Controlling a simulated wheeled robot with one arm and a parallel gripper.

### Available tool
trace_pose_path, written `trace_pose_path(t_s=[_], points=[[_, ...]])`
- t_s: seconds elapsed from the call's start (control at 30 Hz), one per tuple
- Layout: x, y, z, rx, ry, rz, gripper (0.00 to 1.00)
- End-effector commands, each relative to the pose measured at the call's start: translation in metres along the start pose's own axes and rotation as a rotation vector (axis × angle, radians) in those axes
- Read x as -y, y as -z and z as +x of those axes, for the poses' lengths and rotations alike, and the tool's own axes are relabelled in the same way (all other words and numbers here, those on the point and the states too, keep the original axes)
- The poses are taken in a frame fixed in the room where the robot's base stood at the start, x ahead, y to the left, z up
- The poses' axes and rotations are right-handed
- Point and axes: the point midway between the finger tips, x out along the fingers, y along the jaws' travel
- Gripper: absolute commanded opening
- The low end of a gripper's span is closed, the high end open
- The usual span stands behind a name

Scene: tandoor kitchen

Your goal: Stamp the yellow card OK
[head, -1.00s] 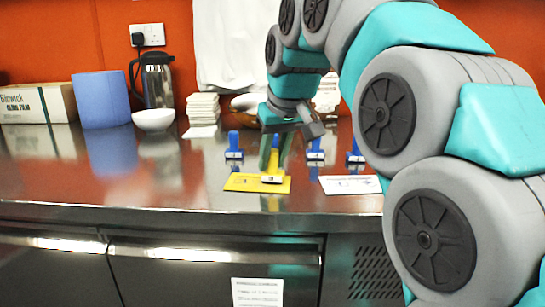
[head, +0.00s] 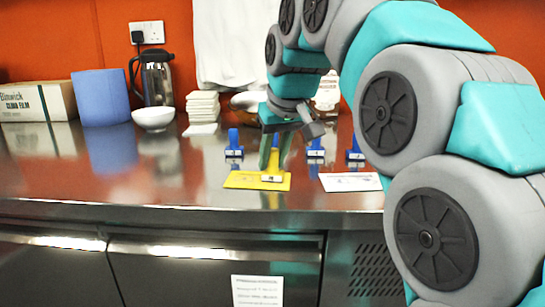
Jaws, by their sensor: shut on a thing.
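A yellow card (head: 242,180) lies flat on the steel counter near its front edge. Three blue-handled stamps stand behind: one on the left (head: 234,152), one right of my gripper (head: 315,150) and one farther right (head: 355,154). Any lettering on the stamps is too small to read.
A white card (head: 348,182) lies right of the yellow one. A white bowl (head: 153,119), blue roll (head: 101,98), flask (head: 157,80), cling film box (head: 38,102) and white stack (head: 202,106) stand at the back left. The counter's left front is clear.

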Motion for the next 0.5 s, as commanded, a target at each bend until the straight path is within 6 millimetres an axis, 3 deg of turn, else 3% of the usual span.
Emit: trace_pose_path(t_s=[0.5], points=[[0.0, 0.015, -0.03, -0.001, -0.001, 0.0, 0.0]])
